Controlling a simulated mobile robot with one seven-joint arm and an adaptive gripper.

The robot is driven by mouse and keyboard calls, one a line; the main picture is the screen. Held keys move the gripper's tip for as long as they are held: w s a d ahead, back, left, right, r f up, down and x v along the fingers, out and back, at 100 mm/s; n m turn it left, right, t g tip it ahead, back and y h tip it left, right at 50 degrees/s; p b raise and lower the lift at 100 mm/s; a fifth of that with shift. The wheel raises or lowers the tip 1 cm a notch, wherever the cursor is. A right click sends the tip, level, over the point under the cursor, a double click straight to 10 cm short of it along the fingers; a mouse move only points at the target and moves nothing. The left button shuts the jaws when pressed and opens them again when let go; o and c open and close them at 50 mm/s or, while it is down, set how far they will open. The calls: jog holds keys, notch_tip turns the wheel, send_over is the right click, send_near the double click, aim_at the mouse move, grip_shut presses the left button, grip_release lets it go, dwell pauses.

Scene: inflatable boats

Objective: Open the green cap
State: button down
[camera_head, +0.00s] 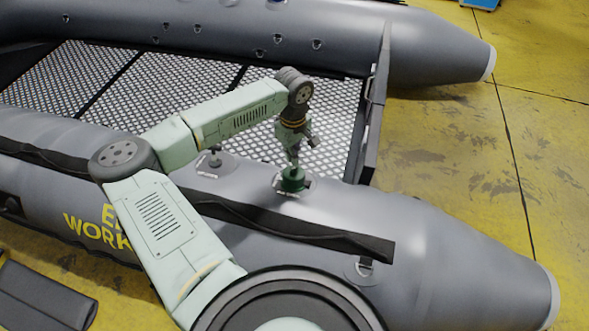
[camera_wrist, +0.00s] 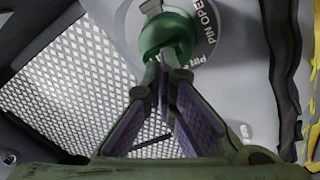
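The green cap (camera_head: 291,180) sits on the grey side tube of the inflatable boat, with a dark lever-like part at its right. In the wrist view the green cap (camera_wrist: 166,30) shows as a ring on a pale round plate with lettering around it that includes "OPEN". My gripper (camera_head: 294,163) points down, right over the cap. In the wrist view the fingers of my gripper (camera_wrist: 165,66) draw close together at the cap's near edge. Their tips overlap the cap in the picture. I cannot tell whether they hold part of it.
A grey fitting (camera_head: 215,160) stands on the same tube, left of the cap. A black strap (camera_head: 300,232) runs along the tube in front. The perforated metal floor (camera_head: 340,110) lies behind, with the far tube (camera_head: 420,45) beyond. Yellow floor (camera_head: 450,150) is open at right.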

jog(key=shift+w+a+r, duration=0.5)
jog(key=shift+a+r, duration=0.3)
jog(key=shift+a, duration=0.05)
jog(key=shift+w+a+r, duration=0.45)
jog(key=shift+a+r, duration=0.3)
jog(key=shift+a, duration=0.05)
